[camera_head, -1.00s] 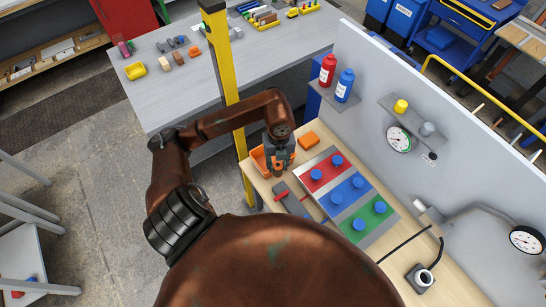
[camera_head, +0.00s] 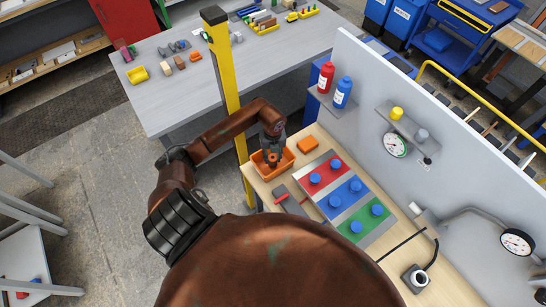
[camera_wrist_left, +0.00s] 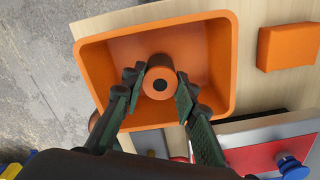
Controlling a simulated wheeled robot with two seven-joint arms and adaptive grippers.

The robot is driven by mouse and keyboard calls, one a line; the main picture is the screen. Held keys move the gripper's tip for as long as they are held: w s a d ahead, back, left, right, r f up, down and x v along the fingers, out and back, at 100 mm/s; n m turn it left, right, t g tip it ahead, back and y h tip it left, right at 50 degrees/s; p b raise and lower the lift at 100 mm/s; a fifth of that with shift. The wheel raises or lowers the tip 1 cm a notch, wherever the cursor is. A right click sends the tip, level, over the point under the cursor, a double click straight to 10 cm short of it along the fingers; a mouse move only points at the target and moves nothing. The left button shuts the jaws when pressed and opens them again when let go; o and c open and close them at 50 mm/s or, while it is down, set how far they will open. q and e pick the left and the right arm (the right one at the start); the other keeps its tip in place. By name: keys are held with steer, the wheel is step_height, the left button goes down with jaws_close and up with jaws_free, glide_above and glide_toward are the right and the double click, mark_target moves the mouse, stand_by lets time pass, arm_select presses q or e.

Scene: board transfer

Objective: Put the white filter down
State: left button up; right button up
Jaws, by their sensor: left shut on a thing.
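My left gripper (camera_head: 272,160) is over the orange tray (camera_head: 258,178) at the near table's far left corner. In the left wrist view, the gripper (camera_wrist_left: 160,88) is shut on an orange-brown cylinder (camera_wrist_left: 160,68) with a dark round hole in its end face. The cylinder is inside the outline of the orange tray (camera_wrist_left: 226,65); I cannot tell whether it touches the tray floor. No white filter can be made out; the held cylinder looks orange. My right gripper is not in view.
An orange block (camera_head: 308,143) lies beside the tray. A red, blue and green board (camera_head: 349,207) with blue knobs lies nearby, and a dark tool (camera_head: 287,199) is beside it. A yellow post (camera_head: 224,75) stands close to my left arm. A grey panel (camera_head: 440,130) borders the table.

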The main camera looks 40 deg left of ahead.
arm_select(q)
steer(key=shift+f, duration=0.25)
steer(key=shift+f, duration=0.1)
steer(key=shift+f, duration=0.15)
steer(key=o, duration=0.9)
steer(key=shift+c, duration=0.2)
steer(key=o, duration=0.3)
